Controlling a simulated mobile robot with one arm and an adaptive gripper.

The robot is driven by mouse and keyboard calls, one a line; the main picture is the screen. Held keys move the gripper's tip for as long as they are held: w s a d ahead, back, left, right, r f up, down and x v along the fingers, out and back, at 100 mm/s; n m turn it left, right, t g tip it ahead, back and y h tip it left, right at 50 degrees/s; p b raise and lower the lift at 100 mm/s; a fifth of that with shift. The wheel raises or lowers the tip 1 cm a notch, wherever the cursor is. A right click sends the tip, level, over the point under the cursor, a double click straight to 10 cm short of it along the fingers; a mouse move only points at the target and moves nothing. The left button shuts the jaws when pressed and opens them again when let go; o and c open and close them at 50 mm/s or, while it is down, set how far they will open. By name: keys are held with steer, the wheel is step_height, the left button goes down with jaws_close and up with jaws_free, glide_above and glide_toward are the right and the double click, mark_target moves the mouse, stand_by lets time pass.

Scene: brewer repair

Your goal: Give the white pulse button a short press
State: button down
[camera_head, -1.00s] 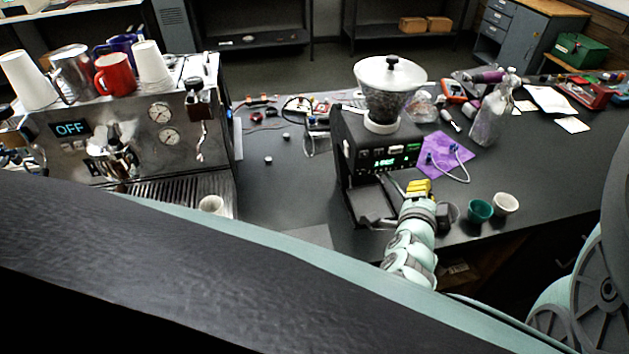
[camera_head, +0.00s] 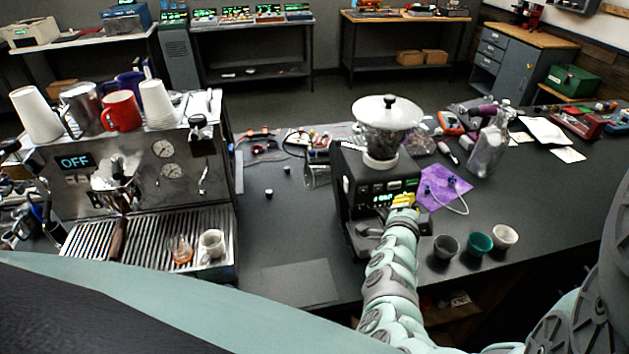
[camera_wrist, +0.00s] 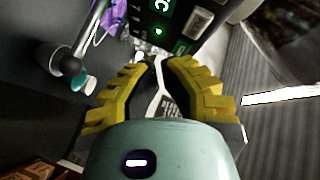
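The black grinder (camera_head: 352,180) stands on the counter, with a lit front panel (camera_head: 388,190) under its clear, white-lidded hopper. My gripper (camera_head: 404,201), with yellow fingers, is close in front of this panel and hides part of it. In the wrist view my gripper (camera_wrist: 161,62) has its fingertips close together just below the panel's lit green displays; whether they touch each other is unclear. A small pale spot (camera_wrist: 139,57) lies just left of the tips, but I cannot tell whether it is the white pulse button. Contact with the panel cannot be made out.
Grey, green (camera_head: 480,242) and white (camera_head: 505,236) cups stand right of my arm. A purple cloth (camera_head: 440,188) with a cable lies beside the grinder. The espresso machine (camera_head: 150,150) is at left. Bare counter (camera_head: 290,225) lies between the machines.

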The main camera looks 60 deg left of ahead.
mark_target(394, 185)
steer(key=shift+w+a, duration=0.25)
steer(key=shift+a, duration=0.25)
steer(key=shift+w+a, duration=0.2)
steer(key=shift+a, duration=0.25)
steer(key=c, duration=1.7)
jaws_free()
jaws_close()
steer(key=shift+a+b, duration=0.1)
steer(key=shift+b, duration=0.2)
steer(key=shift+w+a, duration=0.1)
steer(key=shift+a, duration=0.15)
steer(key=shift+w+a+b, duration=0.1)
steer(key=shift+a+b, duration=0.2)
steer(key=shift+a, duration=0.05)
stand_by(0.7)
